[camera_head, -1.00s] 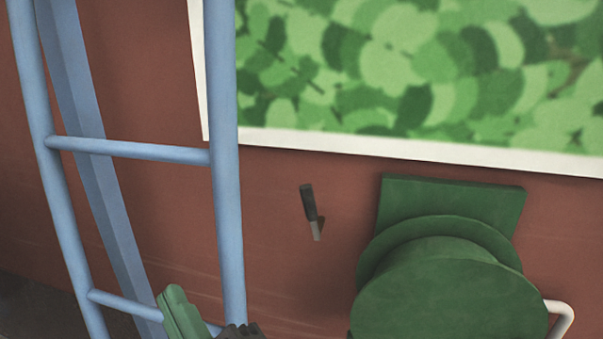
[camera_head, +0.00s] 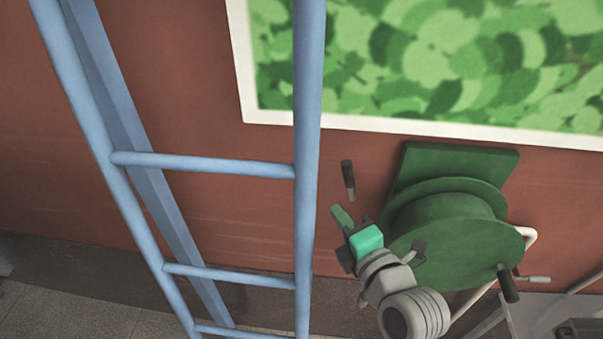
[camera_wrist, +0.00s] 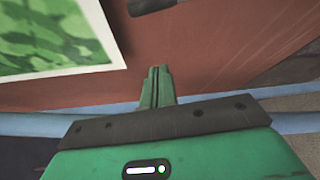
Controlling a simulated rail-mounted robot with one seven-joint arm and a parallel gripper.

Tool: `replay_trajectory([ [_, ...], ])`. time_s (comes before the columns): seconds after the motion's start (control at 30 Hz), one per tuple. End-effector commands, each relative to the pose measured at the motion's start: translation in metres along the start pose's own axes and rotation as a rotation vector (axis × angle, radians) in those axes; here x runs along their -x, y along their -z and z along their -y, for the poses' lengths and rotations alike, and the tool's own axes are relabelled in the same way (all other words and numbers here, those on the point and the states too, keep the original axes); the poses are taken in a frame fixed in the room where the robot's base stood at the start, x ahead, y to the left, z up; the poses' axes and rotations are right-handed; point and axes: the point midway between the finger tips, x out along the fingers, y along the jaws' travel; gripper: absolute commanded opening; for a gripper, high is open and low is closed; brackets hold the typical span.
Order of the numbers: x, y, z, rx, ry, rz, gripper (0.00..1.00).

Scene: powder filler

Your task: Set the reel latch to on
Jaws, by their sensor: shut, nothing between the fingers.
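The reel latch, as I take it, is a small lever (camera_head: 348,180) on the red wall, left of the green hose reel (camera_head: 455,235). Its dark part is at the top and a paler tip points down. My gripper (camera_head: 340,216) is just below the lever in the head view, with its green fingers together and empty. A gap shows between fingers and lever. In the wrist view the shut fingers (camera_wrist: 157,86) point toward the red wall. A dark rod (camera_wrist: 150,5), probably the lever, is cut off by the top edge there.
A blue ladder (camera_head: 306,150) stands left of my gripper, its right rail close by. A white-framed green picture (camera_head: 430,60) hangs above. The reel has a dark crank grip (camera_head: 508,284) at its lower right. A pale bent pipe (camera_head: 528,236) runs behind it.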

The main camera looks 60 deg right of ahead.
Motion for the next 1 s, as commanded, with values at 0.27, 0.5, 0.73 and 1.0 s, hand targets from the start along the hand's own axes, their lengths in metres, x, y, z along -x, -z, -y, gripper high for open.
replay_trajectory([
  [0.27, -0.013, -0.001, -0.003, -0.001, -0.001, 0.000, 0.00],
  [0.5, -0.065, -0.001, -0.004, -0.001, 0.000, 0.000, 0.00],
  [0.73, -0.097, -0.013, -0.004, -0.002, 0.001, 0.006, 0.00],
  [1.0, -0.087, -0.036, -0.001, -0.001, 0.000, 0.002, 0.00],
])
